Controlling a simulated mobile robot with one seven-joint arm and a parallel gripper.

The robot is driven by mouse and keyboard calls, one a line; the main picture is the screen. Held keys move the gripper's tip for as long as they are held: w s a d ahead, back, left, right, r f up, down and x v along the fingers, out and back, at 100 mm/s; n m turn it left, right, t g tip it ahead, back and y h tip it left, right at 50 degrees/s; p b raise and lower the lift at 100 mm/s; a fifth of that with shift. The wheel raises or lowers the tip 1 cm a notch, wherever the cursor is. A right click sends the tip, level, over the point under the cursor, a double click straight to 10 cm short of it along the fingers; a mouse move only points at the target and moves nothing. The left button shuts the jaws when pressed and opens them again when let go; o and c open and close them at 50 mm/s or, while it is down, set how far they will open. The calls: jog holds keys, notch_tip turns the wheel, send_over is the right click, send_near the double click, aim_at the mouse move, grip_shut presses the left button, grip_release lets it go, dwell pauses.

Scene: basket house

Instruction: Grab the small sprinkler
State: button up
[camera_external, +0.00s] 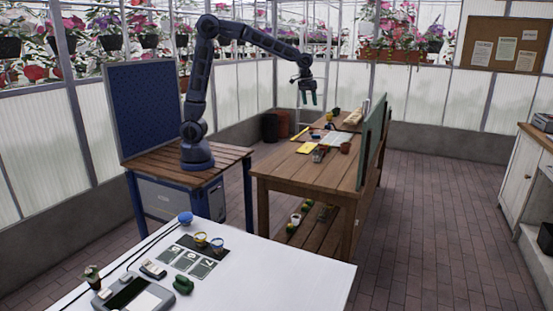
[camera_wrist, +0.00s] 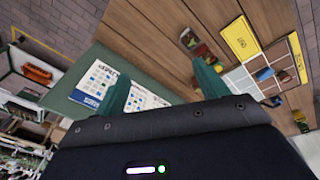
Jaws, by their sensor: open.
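My gripper (camera_external: 307,98) is open and empty, pointing down above the back part of the wooden workbench (camera_external: 275,179). Its two green fingers spread apart in the wrist view (camera_wrist: 163,86), with nothing between them but the background below. I cannot tell for sure which item is the small sprinkler. Several small things lie on the bench. One is a dark and red item (camera_wrist: 190,40) close to the right finger in the picture, lying on the wood. A small yellow-green item (camera_wrist: 300,119) lies at the right.
A yellow flat item (camera_wrist: 240,38) lies beside the gridded sheet. A green upright panel (camera_external: 373,141) stands along the bench's right side, with printed sheets (camera_wrist: 100,84) on it. A reddish-brown pot (camera_external: 345,148) stands near it. A white table (camera_external: 310,271) is in front.

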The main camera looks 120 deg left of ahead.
jog(key=a+f+n, duration=0.2)
jog(key=a+f, duration=0.6)
jog(key=a, duration=0.3)
jog(key=w+a+f+n+g, duration=0.1)
jog(key=a+f+n, duration=0.2)
jog(key=a+f, duration=0.6)
jog(key=w+a+f+n+g, duration=0.1)
jog(key=a+f+n, duration=0.1)
jog(key=a+f, duration=0.7)
jog(key=shift+w+a+n+h, duration=0.15)
jog(key=shift+a, duration=1.05)
jog(key=shift+w+a+n+h, duration=0.1)
jog(key=shift+a+n+h, duration=0.05)
jog(key=shift+a, duration=1.05)
jog(key=shift+s+a+f, duration=0.1)
jog(key=shift+a+f, duration=0.1)
jog(key=shift+f, duration=0.35)
notch_tip(320, 180, down, 10)
jog(key=shift+s+f, duration=0.1)
jog(key=c, duration=1.1)
jog(key=shift+c, duration=0.2)
